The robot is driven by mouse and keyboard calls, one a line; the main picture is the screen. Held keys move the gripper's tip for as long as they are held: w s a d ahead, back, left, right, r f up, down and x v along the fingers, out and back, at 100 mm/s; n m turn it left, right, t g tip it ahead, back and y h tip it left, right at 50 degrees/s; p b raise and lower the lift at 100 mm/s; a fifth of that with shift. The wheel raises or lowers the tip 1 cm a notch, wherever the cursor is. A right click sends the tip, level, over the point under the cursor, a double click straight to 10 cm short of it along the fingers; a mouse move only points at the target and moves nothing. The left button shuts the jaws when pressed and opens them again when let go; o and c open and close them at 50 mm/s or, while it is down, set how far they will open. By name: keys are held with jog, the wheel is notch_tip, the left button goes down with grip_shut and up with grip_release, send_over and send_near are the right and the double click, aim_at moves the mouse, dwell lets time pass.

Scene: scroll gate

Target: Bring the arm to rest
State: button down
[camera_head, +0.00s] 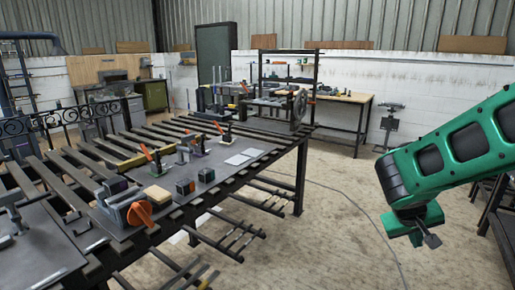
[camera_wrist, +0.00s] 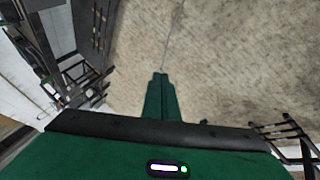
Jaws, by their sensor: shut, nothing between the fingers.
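My arm is green and reaches in from the right edge of the head view. In that view its end hangs at the right, over the bare floor (camera_head: 340,215) and well apart from the long slatted table on the left. My gripper shows in the wrist view (camera_wrist: 160,76), where its two green fingers lie together and point at the floor. The gripper is shut and empty.
The slatted black table (camera_head: 285,150) fills the left, with tools, clamps and an orange-handled device (camera_head: 139,213) on it. A wooden-topped workbench (camera_head: 345,97) stands at the back wall. A dark rack stands at the right edge. The floor between is clear apart from a thin cable.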

jog(key=s+r+m+g+y, duration=0.1)
jog(key=s+m+y, duration=0.1)
jog(key=s, duration=1)
jog(key=s+a+r+m+g+y, duration=0.1)
jog(key=s+r+m+g+y, duration=0.1)
jog(key=s, duration=1)
jog(key=shift+s+a+m+y, duration=0.35)
jog(key=shift+m+y, duration=0.25)
jog(key=shift+y, duration=0.6)
